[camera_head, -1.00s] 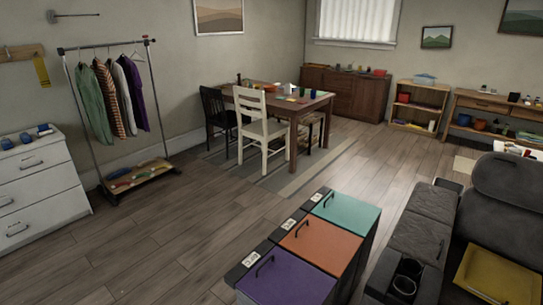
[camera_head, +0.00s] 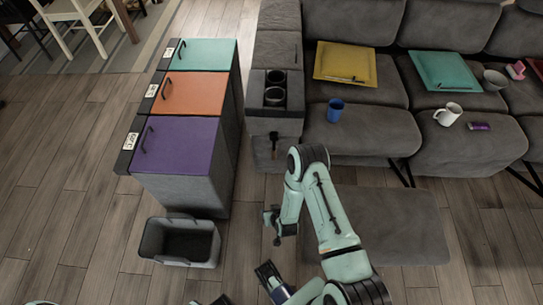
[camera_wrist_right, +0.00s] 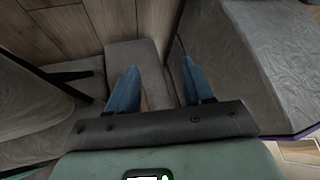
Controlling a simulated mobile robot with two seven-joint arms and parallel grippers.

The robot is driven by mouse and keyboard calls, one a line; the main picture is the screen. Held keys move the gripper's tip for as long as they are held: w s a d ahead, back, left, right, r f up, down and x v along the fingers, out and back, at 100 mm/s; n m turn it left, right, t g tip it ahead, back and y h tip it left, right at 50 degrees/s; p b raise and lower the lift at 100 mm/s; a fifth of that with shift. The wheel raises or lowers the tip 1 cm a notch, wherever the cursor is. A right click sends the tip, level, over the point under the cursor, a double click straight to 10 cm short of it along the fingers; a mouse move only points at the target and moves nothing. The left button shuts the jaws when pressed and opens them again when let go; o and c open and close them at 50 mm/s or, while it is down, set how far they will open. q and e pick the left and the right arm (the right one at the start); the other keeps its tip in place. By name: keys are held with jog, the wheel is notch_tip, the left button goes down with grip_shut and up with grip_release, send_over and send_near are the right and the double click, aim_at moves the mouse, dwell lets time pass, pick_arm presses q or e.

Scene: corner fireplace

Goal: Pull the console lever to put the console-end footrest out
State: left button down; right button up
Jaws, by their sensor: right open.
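The console (camera_head: 258,110) with two cup holders stands at the left end of the grey sofa. Its dark lever (camera_head: 274,145) is on the front face. A flat grey footrest panel (camera_head: 410,235) lies out in front of the console-end seat, with a dark strut near its far corner. My right arm partly covers it. My right gripper (camera_head: 270,223) is low in front of the console, apart from the lever. In the right wrist view its blue fingers (camera_wrist_right: 155,90) are spread and empty. The lever cannot be made out there.
A grey cabinet with purple (camera_head: 180,146), orange and teal lids stands left of the console. An open grey bin (camera_head: 180,260) is in front of it. A blue cup (camera_head: 335,110), white mug (camera_head: 448,115) and yellow cushion (camera_head: 345,62) are on the sofa. Floor at left is clear.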

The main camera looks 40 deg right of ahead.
jog(key=w+d+f+t+h+b, duration=0.4)
jog(key=w+d+f+b, duration=0.15)
jog(key=w+d, duration=0.25)
pick_arm(q)
jog(key=w+a+f+t+y+b, duration=0.1)
jog(key=w+a+f+b, duration=0.15)
jog(key=f, duration=0.35)
jog(key=w+a+f+t+b, duration=0.1)
jog(key=w+f+b, duration=0.1)
jog(key=w+f, duration=0.35)
pick_arm(e)
jog(key=t+h, duration=0.4)
jog(key=t, duration=0.1)
send_near(274, 155)
jog(key=b+x, duration=0.4)
jog(key=x, duration=0.6)
jog(key=shift+b, duration=0.35)
pick_arm(q)
jog(key=s+a+f+n+g, duration=0.1)
jog(key=s+f+g, duration=0.3)
jog(key=s+f, duration=0.4)
jog(key=shift+s, duration=2.2)
pick_arm(e)
jog(key=shift+w+d+r, duration=0.15)
jog(key=shift+w+d, duration=0.2)
jog(key=shift+w, duration=0.25)
pick_arm(q)
jog(key=shift+a, duration=0.1)
pick_arm(e)
grip_shut()
